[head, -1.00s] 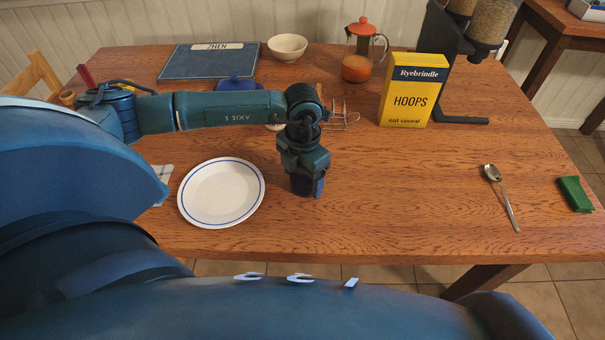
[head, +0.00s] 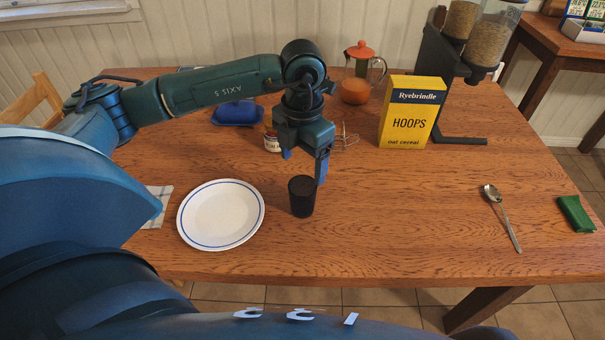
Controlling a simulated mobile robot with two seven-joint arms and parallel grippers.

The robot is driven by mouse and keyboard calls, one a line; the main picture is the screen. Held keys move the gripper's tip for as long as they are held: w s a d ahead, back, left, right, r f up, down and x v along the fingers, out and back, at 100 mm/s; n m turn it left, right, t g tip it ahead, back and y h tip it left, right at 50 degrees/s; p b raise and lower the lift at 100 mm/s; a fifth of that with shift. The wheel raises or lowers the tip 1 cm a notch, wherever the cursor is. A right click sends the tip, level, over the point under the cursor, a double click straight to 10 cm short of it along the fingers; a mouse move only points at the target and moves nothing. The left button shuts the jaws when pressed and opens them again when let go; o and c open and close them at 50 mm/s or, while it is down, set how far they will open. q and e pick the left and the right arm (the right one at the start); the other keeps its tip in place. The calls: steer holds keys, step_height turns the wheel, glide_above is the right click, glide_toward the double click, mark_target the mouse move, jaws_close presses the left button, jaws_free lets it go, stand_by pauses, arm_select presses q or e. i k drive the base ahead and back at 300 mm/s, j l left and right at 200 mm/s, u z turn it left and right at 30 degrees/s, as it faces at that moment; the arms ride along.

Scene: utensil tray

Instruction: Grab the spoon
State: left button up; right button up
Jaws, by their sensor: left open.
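A metal spoon (head: 502,217) lies on the right part of the wooden table, its bowl toward the back and its handle toward the front edge. My left gripper (head: 304,170) is open and empty, pointing down above the middle of the table, just behind a dark cup. It is far to the left of the spoon, with clear table between them. My right gripper is not in view.
The dark cup (head: 302,196) stands beside a white plate (head: 221,214) with a blue rim. A green packet (head: 576,214) lies right of the spoon. A yellow cereal box (head: 408,113) and a cereal dispenser (head: 450,60) stand behind. The table's front right is mostly clear.

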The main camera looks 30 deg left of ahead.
mark_target(493, 194)
steer(key=k, duration=1)
